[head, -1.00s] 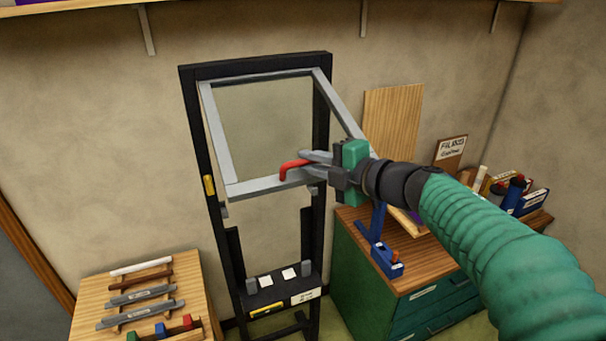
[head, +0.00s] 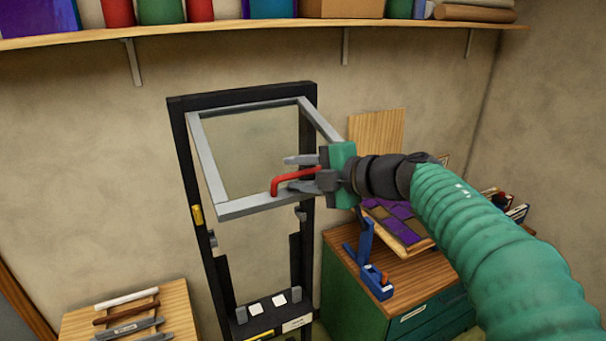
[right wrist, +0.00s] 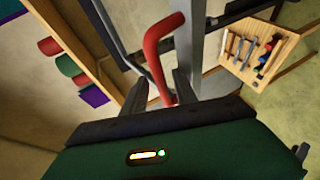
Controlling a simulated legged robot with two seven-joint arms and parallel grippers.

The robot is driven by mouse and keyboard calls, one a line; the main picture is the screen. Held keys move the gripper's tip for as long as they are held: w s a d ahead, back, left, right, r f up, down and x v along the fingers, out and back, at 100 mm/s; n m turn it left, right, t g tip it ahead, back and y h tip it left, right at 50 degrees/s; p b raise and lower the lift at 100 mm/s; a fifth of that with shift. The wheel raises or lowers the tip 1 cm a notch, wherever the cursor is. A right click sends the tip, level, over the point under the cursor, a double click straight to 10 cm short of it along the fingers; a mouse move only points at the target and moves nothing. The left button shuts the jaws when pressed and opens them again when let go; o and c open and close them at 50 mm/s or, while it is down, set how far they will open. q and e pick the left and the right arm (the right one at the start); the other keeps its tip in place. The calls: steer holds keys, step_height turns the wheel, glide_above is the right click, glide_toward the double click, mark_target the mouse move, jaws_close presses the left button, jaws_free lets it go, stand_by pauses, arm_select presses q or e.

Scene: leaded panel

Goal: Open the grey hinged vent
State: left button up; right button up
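The grey vent (head: 206,165) is a glazed frame in the upper part of a dark upright frame (head: 183,150). Its top edge is at the dark frame, and its lower edge stands well out from it, so the vent is tilted open. A red bent handle (head: 275,187) is on its lower bar; it also shows in the right wrist view (right wrist: 160,45). In the right wrist view the fingers (right wrist: 160,88) straddle the handle's lower part. My left gripper is not in view.
A yellow piece (head: 197,215) is on the dark frame's left post. A green cabinet (head: 350,290) with a wooden top, bearing a blue tool (head: 367,255) and a coloured panel (head: 395,222), stands at right. A tool rack (head: 170,300) is at lower left. A shelf (head: 250,30) runs above.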

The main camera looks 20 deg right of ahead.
steer(key=shift+w+a+f, duration=0.1)
steer(key=shift+w+a, duration=0.05)
steer(key=b+v, duration=0.6)
steer(key=v, duration=1)
steer(key=shift+s, duration=0.2)
